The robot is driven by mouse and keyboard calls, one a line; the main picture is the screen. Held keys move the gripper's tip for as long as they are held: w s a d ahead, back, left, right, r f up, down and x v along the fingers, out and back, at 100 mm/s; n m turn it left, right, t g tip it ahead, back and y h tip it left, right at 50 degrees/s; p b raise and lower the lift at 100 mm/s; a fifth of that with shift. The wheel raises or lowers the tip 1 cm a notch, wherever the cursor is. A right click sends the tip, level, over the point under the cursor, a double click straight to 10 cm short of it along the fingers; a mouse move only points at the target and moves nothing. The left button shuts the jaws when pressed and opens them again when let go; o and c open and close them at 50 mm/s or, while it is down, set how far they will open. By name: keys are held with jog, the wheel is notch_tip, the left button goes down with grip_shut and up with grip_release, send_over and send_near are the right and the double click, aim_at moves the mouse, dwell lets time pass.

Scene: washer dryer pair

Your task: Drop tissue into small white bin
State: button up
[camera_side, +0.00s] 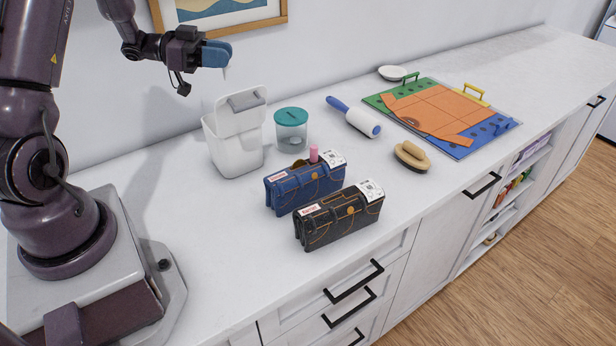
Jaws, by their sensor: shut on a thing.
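The small white bin (236,158) stands on the counter near the wall, left of the middle. Its white lid with a grey panel (245,100) appears tilted up, and the inside of the bin is hidden from this view. My gripper (217,55), with blue fingers, is above the bin and a little to its left in the picture, well clear of it. It is shut on a small pale scrap, the tissue (226,72). Only a thin tip of the tissue shows below the fingers; the rest is hidden.
A teal-lidded jar (291,132) stands just right of the bin. Blue (305,190) and black (340,218) cases sit in front. A lint roller (354,117), a brush (412,156) and a colourful board (440,115) lie farther right. The counter's front left is clear.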

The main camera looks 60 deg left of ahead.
aim_at(223, 75)
jog(key=shift+f, duration=2.2)
jog(key=o, duration=1)
jog(key=shift+c, duration=0.2)
jog(key=v, duration=1.3)
jog(key=shift+d, duration=0.1)
